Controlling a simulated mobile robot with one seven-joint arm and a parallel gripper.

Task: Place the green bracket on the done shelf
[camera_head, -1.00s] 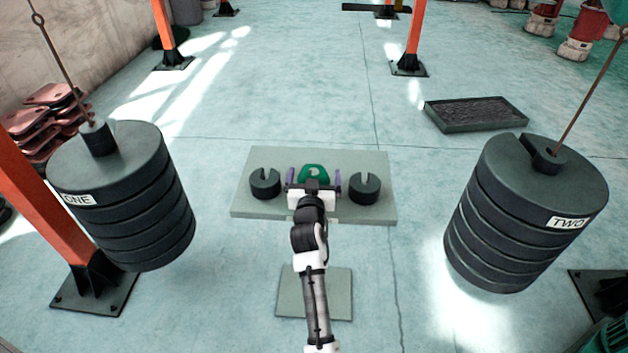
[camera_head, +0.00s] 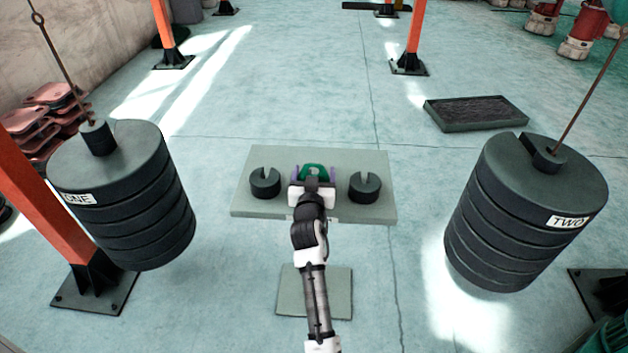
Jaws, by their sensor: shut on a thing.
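The green bracket (camera_head: 314,169) is at the middle of a pale grey platform (camera_head: 360,209), between two dark slotted discs. My gripper (camera_head: 313,173) is over the platform with its purple fingers on the bracket's left and right sides, shut on it. My gripper's body hides the near part of the bracket. I cannot tell whether the bracket rests on the platform or is just above it. No shelf marked as done can be made out.
One slotted disc (camera_head: 264,188) is close left of my gripper, another (camera_head: 365,191) close right. Large hanging weight stacks labelled ONE (camera_head: 125,205) and TWO (camera_head: 520,220) flank the platform. A dark tray (camera_head: 477,113) lies at back right. The floor behind the platform is clear.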

